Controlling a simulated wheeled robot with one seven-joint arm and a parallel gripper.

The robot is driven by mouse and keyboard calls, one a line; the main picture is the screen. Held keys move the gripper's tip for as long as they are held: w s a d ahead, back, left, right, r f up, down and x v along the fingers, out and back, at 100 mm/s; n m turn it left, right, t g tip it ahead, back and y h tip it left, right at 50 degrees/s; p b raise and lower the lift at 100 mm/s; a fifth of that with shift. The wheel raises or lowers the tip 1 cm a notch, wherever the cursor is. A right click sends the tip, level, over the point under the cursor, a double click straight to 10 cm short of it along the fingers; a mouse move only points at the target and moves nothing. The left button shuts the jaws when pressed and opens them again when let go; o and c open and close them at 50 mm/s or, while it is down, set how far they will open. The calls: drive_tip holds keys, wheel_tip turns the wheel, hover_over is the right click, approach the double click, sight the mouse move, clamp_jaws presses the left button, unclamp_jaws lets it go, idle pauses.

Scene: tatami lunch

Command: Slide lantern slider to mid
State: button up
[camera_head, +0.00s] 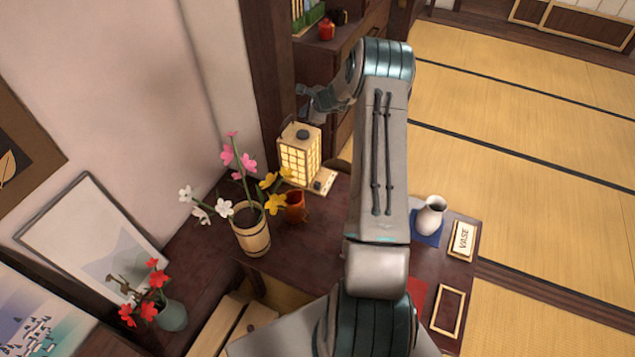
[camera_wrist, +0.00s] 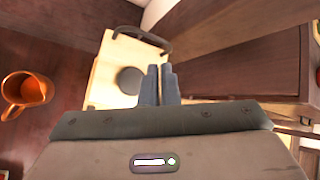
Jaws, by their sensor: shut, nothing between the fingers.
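The lit lantern (camera_head: 299,158) stands on the dark table, its paper panels glowing. A dark round cap sits on its top. Its pale wooden base (camera_head: 327,174) sticks out at the front right and carries a small dark slider knob (camera_head: 318,185); its exact setting is too small to tell. My gripper (camera_head: 303,103) is above and just behind the lantern top, apart from the slider. In the wrist view the gripper fingers (camera_wrist: 159,72) are together and empty, over the right edge of the pale lantern top (camera_wrist: 106,73). The slider cannot be made out there.
A white vase (camera_head: 431,215) and a VASE sign (camera_head: 462,240) are at right. A dark shelf (camera_head: 340,50) rises behind. My arm hides the table's middle.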

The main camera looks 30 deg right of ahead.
drive_tip(key=o, duration=0.7)
drive_tip(key=f, duration=0.1)
drive_tip(key=s+f+b, duration=0.1)
drive_tip(key=shift+s+d+f+m+b, duration=0.2)
drive_tip(key=shift+d+f+m+b, duration=0.1)
drive_tip(key=shift+d+f, duration=0.1)
drive_tip(key=shift+o, duration=0.2)
drive_tip(key=s+d+f+m+b, duration=0.1)
drive_tip(key=s+d+f+b, duration=0.3)
drive_tip(key=f, duration=0.3)
drive_tip(key=m+g+y+b, duration=0.2)
drive_tip(key=m+b, duration=0.2)
drive_tip(key=b, duration=0.2)
approach(319, 183)
drive_tip(key=x, duration=1)
drive_tip(key=shift+a+f, duration=0.15)
drive_tip(key=shift+a, duration=0.05)
drive_tip(key=shift+c, duration=0.3)
